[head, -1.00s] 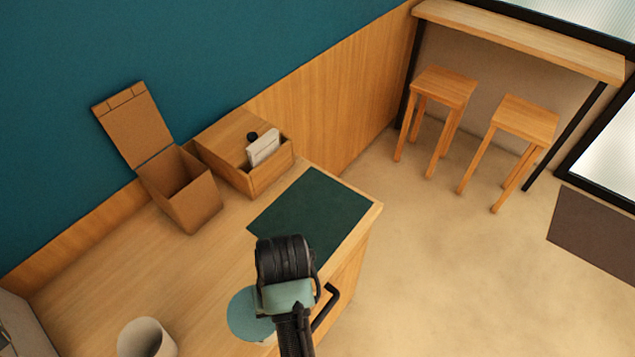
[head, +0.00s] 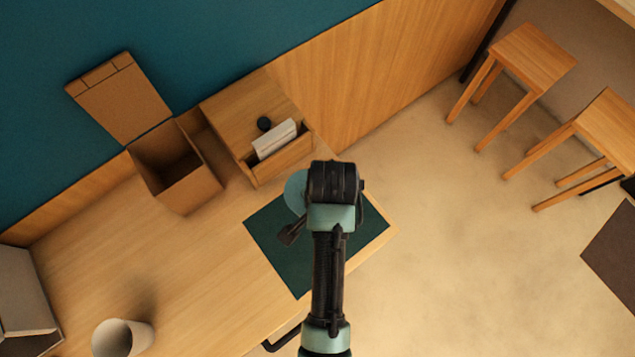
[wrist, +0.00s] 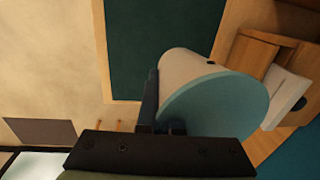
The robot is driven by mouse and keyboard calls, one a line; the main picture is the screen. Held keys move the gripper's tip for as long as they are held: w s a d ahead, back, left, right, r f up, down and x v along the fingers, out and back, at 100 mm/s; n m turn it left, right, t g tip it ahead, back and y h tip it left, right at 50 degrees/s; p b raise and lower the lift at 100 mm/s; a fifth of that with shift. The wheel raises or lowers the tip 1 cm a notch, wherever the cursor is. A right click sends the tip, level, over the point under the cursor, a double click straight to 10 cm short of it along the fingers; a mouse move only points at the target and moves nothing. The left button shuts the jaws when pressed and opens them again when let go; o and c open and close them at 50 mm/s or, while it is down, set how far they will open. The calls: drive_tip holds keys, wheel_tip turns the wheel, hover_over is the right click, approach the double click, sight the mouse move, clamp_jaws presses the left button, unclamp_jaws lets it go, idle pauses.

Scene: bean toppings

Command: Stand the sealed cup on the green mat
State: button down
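The sealed cup has a pale body and a flat teal lid. In the wrist view the cup (wrist: 188,68) is large and close, its lid towards the camera. My gripper (head: 300,205) is shut on the cup: one dark finger lies along its side, and the other is mostly hidden behind the lid. In the head view only the cup's lid (head: 295,190) shows beside my gripper, facing up, near the far edge of the green mat (head: 285,245). The mat also shows in the wrist view (wrist: 140,30). My arm covers part of the mat. I cannot tell the cup's height above it.
A wooden box (head: 262,120) with white cards stands behind the mat, close to the cup. An open cardboard box (head: 180,170) is left of it. A white open cup (head: 120,340) stands at the front left. The counter's right edge borders the mat.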

drive_tip(key=f+m, duration=0.1)
drive_tip(key=f, duration=0.2)
drive_tip(key=s+f+m+p, duration=0.1)
drive_tip(key=f, duration=0.2)
drive_tip(key=f+m, duration=0.1)
drive_tip(key=f, duration=0.2)
drive_tip(key=shift+s+f+m+p, duration=0.2)
drive_tip(key=shift+m+p, duration=0.2)
drive_tip(key=c, duration=1.5)
unclamp_jaws()
drive_tip(key=shift+f, duration=0.2)
drive_tip(key=o, duration=0.4)
